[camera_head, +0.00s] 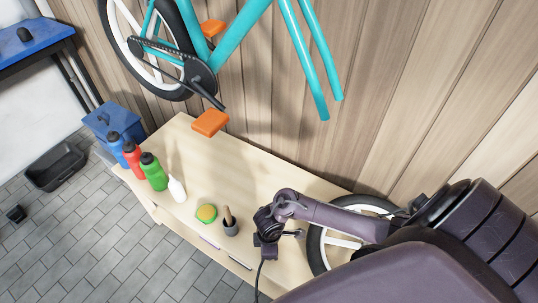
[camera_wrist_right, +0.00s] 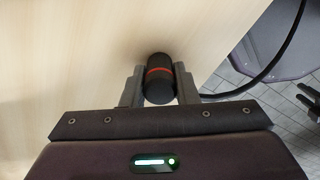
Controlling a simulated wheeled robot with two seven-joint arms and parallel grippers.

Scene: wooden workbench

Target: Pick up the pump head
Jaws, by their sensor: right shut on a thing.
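The pump head (camera_wrist_right: 158,84), a black cylinder with an orange-red ring, sits between the two fingers of my right gripper (camera_wrist_right: 159,76) in the right wrist view. The fingers are shut on it from both sides. A black hose (camera_wrist_right: 272,78) curves away to the right over the bench edge. In the head view my right gripper (camera_head: 268,248) is low over the front edge of the workbench (camera_head: 265,190), and the hose hangs below it. The pump head is hard to make out there. I cannot tell whether it touches the bench. My left gripper is not in view.
A dark cup (camera_head: 230,228) with a brush stands just left of my right gripper, beside a yellow-green sponge (camera_head: 206,213). A white bottle (camera_head: 177,189) and several coloured bottles stand further left. A bicycle wheel (camera_head: 340,243) is right of the gripper. A turquoise bicycle (camera_head: 240,35) hangs above.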

